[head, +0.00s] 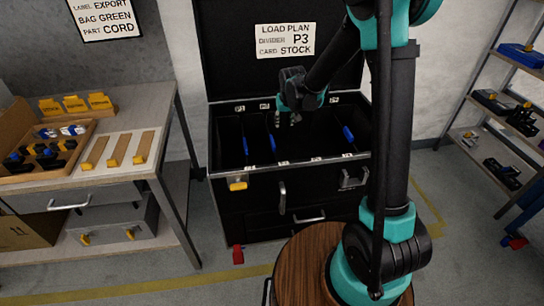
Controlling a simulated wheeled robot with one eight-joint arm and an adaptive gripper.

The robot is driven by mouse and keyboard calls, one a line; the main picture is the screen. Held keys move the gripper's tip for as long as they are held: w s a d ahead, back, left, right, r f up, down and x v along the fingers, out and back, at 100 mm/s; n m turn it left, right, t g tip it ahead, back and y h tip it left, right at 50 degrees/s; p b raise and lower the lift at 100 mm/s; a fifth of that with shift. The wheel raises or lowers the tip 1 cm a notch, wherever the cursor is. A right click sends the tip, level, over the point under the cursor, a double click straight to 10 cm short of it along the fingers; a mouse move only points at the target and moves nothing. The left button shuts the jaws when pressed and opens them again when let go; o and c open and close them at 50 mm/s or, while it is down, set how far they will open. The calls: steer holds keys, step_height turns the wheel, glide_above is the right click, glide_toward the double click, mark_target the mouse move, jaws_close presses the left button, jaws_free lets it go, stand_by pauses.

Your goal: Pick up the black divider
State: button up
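A large black case (232,173) stands open in the middle of the head view, with its lid (230,60) up at the back. Thin black upright dividers with blue marks stand inside it. One (245,145) is at the left, one (272,143) is left of centre, and one (348,134) is at the right. They blend with the dark interior, so their full outlines are hard to see. My gripper (287,119) points down over the case, just above and right of the left-of-centre divider. Its fingers look apart and I see nothing between them.
A label (285,41) on the lid reads "LOAD PLAN, DIVIDER P3, CARD STOCK". A workbench (133,108) at the left holds a wooden tray (32,179), yellow-tipped pieces and yellow bins. A shelf rack (488,65) stands at the right. A round wooden top (300,265) is in front.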

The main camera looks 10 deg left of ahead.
steer(key=w+a+f, duration=0.2)
steer(key=a, duration=0.2)
glide_toward(273, 141)
steer(key=x, duration=0.5)
steer(key=shift+w+a+f, duration=0.1)
steer(key=shift+w+a, duration=0.2)
steer(key=shift+w, duration=0.05)
steer(key=shift+x, duration=2.9)
steer(key=shift+s+d+f, duration=0.15)
steer(key=shift+s+f, duration=0.05)
steer(key=shift+f, duration=0.15)
steer(key=shift+c, duration=0.5)
jaws_close()
